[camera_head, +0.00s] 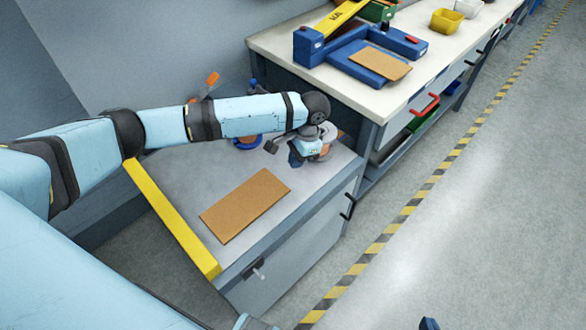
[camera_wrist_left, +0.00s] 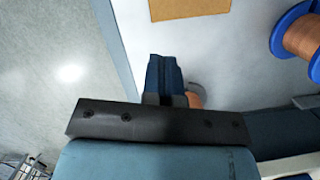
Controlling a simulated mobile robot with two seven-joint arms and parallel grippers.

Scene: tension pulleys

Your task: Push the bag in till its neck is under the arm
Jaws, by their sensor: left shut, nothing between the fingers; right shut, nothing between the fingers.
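A flat tan piece (camera_head: 380,63), which may be the bag, lies on the blue device (camera_head: 350,60) on the far bench. A yellow bar (camera_head: 341,17) with lettering slants up over the device's back; it may be the arm. I cannot make out a neck on the tan piece. My left gripper (camera_head: 296,159) is shut and empty over the near bench, well apart from the device. Its closed blue fingers show in the left wrist view (camera_wrist_left: 165,75). Only the dark blue tip of my right gripper (camera_head: 429,323) shows at the bottom edge, shut and empty.
The near bench (camera_head: 200,170) has a yellow edge strip (camera_head: 170,215) and a tan mat (camera_head: 245,205). A blue spool of copper wire (camera_wrist_left: 303,35) stands on it. The floor at right is clear.

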